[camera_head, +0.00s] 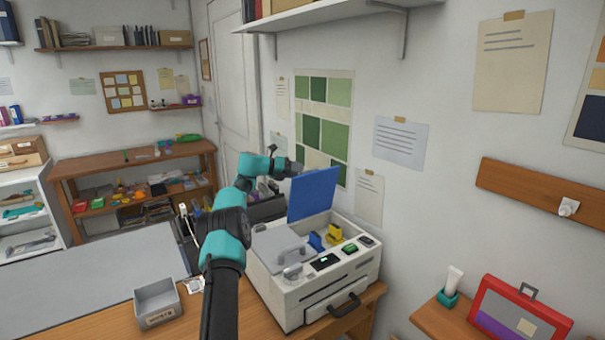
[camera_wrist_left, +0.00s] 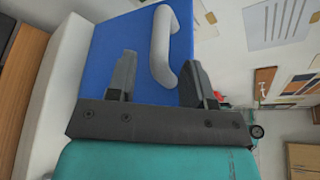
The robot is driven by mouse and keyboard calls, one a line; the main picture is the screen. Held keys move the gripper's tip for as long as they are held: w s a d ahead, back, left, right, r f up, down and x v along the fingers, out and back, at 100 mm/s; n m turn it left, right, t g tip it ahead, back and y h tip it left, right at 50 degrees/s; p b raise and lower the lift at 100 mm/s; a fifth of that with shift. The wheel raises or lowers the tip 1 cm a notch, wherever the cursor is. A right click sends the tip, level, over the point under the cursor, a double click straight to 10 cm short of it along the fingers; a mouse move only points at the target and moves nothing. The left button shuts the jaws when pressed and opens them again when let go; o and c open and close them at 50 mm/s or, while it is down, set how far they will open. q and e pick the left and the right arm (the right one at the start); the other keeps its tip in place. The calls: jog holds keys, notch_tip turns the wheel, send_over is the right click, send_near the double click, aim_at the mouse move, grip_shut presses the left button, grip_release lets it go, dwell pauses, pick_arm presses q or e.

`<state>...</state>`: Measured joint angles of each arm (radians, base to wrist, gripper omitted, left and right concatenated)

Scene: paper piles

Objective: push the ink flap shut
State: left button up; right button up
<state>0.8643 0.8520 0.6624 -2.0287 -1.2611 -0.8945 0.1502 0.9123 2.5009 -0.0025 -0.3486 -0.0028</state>
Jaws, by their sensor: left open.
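The ink flap (camera_head: 313,194) is a blue panel standing raised at the back of the white printer (camera_head: 318,311). In the left wrist view the flap's blue face (camera_wrist_left: 108,42) fills much of the picture, with a grey loop handle (camera_wrist_left: 160,45) on it. My left gripper (camera_head: 293,167) is by the flap's upper left edge in the head view. In the wrist view its open fingers (camera_wrist_left: 159,62) face the blue panel, with the handle's loop ahead and between them. I cannot tell whether they touch it. My right gripper is out of view.
A grey tray (camera_head: 157,303) stands on the desk left of the printer. Blue and yellow pieces (camera_head: 334,232) sit in the opening below the flap. A red case (camera_head: 515,315) and a white tube (camera_head: 452,282) are at the right. The wall is close behind the printer.

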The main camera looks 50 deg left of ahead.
aim_at(310, 191)
pick_arm(q)
jog(key=shift+x, duration=1.65)
jog(key=shift+f, duration=0.15)
grip_shut()
